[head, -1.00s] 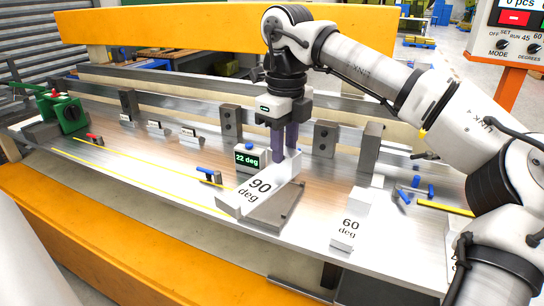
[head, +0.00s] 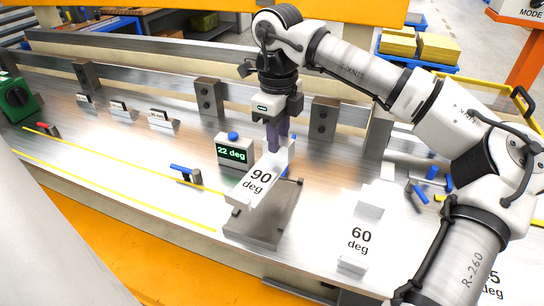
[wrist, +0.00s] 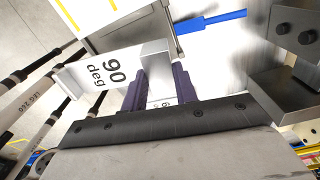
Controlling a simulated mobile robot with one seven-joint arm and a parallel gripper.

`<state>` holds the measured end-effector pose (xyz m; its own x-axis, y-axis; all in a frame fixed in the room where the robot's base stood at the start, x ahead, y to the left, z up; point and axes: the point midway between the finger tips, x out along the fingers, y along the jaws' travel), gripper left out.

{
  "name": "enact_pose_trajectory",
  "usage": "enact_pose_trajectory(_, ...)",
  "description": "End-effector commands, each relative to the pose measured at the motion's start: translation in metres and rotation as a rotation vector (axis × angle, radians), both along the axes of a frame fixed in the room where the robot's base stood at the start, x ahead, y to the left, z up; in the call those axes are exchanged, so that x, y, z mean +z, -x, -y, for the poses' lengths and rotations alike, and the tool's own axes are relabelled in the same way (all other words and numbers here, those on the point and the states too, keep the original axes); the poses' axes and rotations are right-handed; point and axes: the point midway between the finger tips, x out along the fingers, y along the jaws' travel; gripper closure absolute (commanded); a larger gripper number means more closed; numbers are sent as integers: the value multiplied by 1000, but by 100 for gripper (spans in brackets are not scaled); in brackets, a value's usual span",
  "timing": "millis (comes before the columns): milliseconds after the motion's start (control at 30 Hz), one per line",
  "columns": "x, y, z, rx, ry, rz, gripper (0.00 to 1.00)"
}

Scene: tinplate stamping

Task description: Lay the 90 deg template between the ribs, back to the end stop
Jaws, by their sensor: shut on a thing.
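The 90 deg template (head: 260,181) is a white angled piece with black lettering; it also shows in the wrist view (wrist: 105,68). My gripper (head: 277,150) has purple fingers shut on its upright far end, and in the wrist view the fingers (wrist: 158,95) flank that end. The template is tilted in the head view and appears above a grey metal fixture (head: 258,232), covering part of it. The fixture's near face is bare. I cannot clearly make out its ribs or end stop, or whether the template touches it.
A display box (head: 235,152) reading 22 deg stands close on the left. A 60 deg template (head: 360,240) stands to the right, with blue-handled pieces (head: 430,182) beyond it. A blue-handled clamp (head: 186,173) sits left. Dark upright blocks (head: 209,97) line the back rail.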

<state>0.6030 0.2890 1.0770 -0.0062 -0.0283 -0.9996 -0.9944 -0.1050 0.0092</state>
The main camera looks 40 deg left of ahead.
Motion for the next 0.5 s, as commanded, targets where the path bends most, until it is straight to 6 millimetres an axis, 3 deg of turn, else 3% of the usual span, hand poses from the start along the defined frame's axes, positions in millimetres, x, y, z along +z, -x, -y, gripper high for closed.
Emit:
enact_pose_trajectory(100, -30, 14, 2, 71, -9, -7, 100)
enact_pose_trajectory(200, -47, 22, 3, 114, -18, -3, 100)
enact_pose_trajectory(500, -61, 30, 3, 150, -29, 1, 100)
